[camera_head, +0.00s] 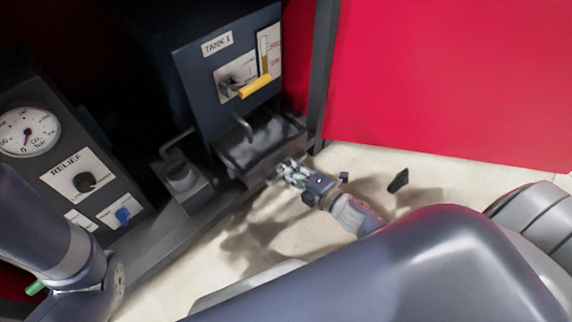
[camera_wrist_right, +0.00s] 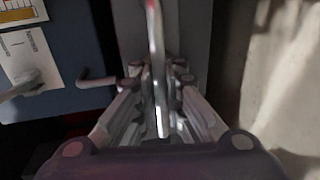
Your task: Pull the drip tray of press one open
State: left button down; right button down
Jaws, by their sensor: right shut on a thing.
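A dark, open-topped drip tray (camera_head: 262,150) sits below the dark blue unit labelled TANK 1 (camera_head: 205,85); no label reading press one is legible. My right gripper (camera_head: 287,172) is at the tray's front right, low down. In the wrist view, the right gripper's fingers (camera_wrist_right: 160,125) are shut around a thin upright pale bar (camera_wrist_right: 156,60), which looks like part of the tray's front. The exact contact is hidden in the head view. My left arm comes in at the lower left, and its gripper is out of view.
The unit has a yellow-handled lever (camera_head: 254,86). A panel at left carries a gauge (camera_head: 28,131), a RELIEF knob (camera_head: 84,182) and a blue knob (camera_head: 123,215). A red panel (camera_head: 450,80) stands at right. Pale floor (camera_head: 390,165) lies open in front, with a small black object (camera_head: 398,181).

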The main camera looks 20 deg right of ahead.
jog(key=c, duration=1.7)
grip_release()
jog(key=v, duration=1.2)
